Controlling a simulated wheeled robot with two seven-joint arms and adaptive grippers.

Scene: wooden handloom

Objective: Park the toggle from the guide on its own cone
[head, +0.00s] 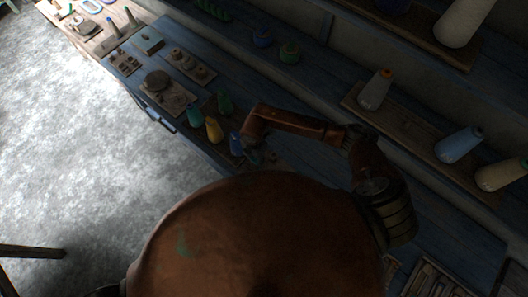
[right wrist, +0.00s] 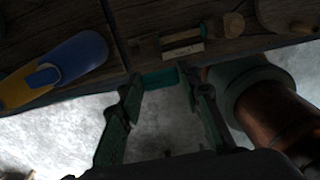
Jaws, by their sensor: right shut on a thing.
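My right gripper (head: 257,156) reaches over the front edge of the blue bench, beside a blue cone (head: 236,144). In the right wrist view its green fingers (right wrist: 163,85) are shut on a small teal piece (right wrist: 160,78), which looks like the toggle and spans between the fingertips. A teal cone (head: 194,116), a yellow cone (head: 214,130) and a green cone (head: 225,103) stand to the left. I cannot make out the guide. My left gripper is out of view.
A small wooden block (right wrist: 182,43) and a rounded wooden piece (right wrist: 232,25) lie on the boards past the fingertips. A board with a round dark piece (head: 158,80) lies farther left. Open floor lies left.

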